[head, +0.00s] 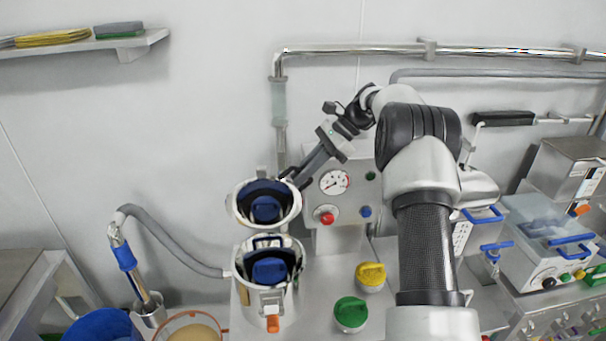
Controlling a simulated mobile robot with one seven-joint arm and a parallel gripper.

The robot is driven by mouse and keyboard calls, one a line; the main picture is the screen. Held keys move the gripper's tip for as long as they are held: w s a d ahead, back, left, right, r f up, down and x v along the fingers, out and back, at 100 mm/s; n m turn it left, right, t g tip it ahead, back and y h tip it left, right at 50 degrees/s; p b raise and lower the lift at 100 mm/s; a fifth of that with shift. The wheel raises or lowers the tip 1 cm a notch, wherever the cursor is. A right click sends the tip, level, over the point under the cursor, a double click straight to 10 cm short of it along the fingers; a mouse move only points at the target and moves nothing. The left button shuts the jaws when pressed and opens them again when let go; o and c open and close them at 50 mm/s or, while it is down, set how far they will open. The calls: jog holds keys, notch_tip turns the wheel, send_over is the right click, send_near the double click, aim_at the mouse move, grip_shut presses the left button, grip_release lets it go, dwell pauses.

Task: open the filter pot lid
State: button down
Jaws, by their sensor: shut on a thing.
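The filter pot (263,299) is a metal pot with an open round mouth at centre-left. A dark blue part with a lighter blue piece sits inside it. An orange-tipped latch (272,323) hangs on its front. Directly behind and above the mouth is a second round, pale-rimmed part, which looks like the lid (236,211) tilted up; its face shows a similar blue shape, perhaps a reflection. My gripper (291,177) reaches down from the upper right and is shut at this part's upper right edge. The fingertips are small and partly hidden there, so the exact grip is unclear.
A panel with a gauge (335,182) and a red button (325,217) stands close right of the pot. Yellow (370,274) and green (350,313) knobs are in front of it. A grey hose (177,244) runs at left. A steel pipe (350,49) crosses the wall above.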

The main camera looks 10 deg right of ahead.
jog(key=c, duration=1.8)
grip_release()
jog(key=shift+v, duration=6)
jog(key=shift+s, duration=0.15)
